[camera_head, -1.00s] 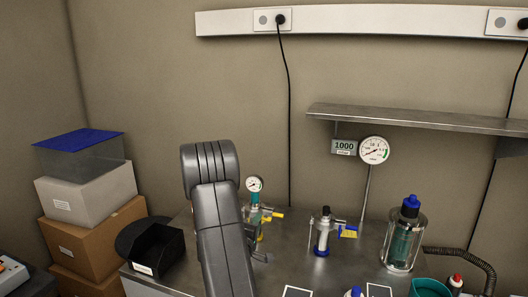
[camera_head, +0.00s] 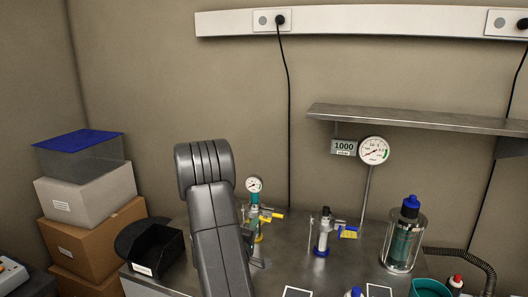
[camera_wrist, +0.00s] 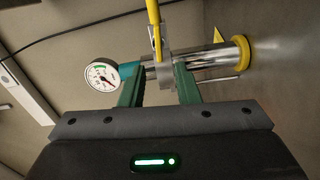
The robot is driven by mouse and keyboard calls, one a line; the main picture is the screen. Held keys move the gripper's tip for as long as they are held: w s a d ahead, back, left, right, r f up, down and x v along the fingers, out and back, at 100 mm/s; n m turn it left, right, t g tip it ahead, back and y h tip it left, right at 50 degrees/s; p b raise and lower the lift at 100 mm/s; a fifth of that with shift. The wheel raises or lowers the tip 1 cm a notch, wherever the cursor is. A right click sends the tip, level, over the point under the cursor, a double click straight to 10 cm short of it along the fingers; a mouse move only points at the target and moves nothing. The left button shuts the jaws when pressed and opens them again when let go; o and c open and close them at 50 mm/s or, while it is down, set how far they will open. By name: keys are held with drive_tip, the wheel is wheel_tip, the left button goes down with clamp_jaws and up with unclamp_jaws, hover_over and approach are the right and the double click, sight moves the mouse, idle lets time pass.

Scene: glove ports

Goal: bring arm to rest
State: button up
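My arm rises in the middle of the head view, folded at a dark grey elbow, and mostly hides my gripper there. In the wrist view my gripper (camera_wrist: 161,72) shows two green fingers standing apart. A steel valve fitting (camera_wrist: 165,72) with a yellow lever (camera_wrist: 153,20) appears between or just beyond the fingertips; I see gaps beside it, and nothing looks clamped. Its round gauge (camera_wrist: 102,75) is at left and its yellow-ringed end (camera_wrist: 241,54) at right. In the head view this gauge (camera_head: 254,185) stands just right of my arm.
A second valve post (camera_head: 322,236) and a glass jar with a blue cap (camera_head: 402,240) stand to the right on the steel bench (camera_head: 282,250). A black bin (camera_head: 155,253) and stacked boxes (camera_head: 90,238) are at left. A shelf (camera_head: 420,118) juts from the wall.

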drive_tip(key=v, duration=0.9)
drive_tip(key=w+d+m, duration=0.1)
drive_tip(key=w, duration=0.3)
drive_tip(key=w+d+m, duration=0.1)
drive_tip(key=w+d, duration=0.1)
drive_tip(key=w, duration=0.2)
drive_tip(key=w+d+m+b, duration=0.1)
drive_tip(key=w+m, duration=0.1)
drive_tip(key=w, duration=0.2)
drive_tip(key=shift+w+d+r, duration=0.2)
drive_tip(key=shift+w+r, duration=0.1)
drive_tip(key=m, duration=0.2)
drive_tip(key=r+m, duration=0.1)
drive_tip(key=shift+d+m+b, duration=0.15)
drive_tip(key=shift+m+b, duration=0.25)
